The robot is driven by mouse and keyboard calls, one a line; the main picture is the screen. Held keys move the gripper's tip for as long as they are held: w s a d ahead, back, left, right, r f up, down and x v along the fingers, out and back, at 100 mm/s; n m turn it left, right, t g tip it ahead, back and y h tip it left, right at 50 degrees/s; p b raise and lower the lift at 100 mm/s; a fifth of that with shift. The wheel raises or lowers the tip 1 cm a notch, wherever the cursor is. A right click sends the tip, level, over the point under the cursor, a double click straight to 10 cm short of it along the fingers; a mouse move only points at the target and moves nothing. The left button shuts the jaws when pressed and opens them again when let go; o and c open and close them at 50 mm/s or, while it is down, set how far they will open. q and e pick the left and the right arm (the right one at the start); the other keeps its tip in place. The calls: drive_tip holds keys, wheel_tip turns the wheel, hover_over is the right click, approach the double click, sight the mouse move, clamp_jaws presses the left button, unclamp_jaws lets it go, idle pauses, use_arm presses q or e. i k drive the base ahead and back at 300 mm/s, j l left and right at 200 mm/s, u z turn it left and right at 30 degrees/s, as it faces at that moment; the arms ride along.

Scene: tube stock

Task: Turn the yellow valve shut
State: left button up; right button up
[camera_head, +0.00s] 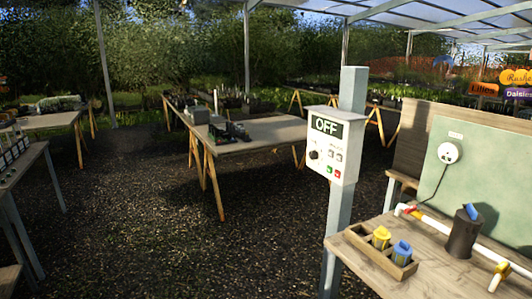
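A red valve handle (407,209) sits near the pipe's far left end. Neither of my grippers is in view.
A wooden tray (362,248) with a yellow and a blue item stands on the table's left part. A dark cylinder (464,235) with a blue top stands before the pipe. A control box (336,145) reading OFF hangs on a post. Gravel floor lies open to the left.

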sight(500, 269)
drive_tip(key=i+z, duration=0.1)
drive_tip(key=z, duration=2.45)
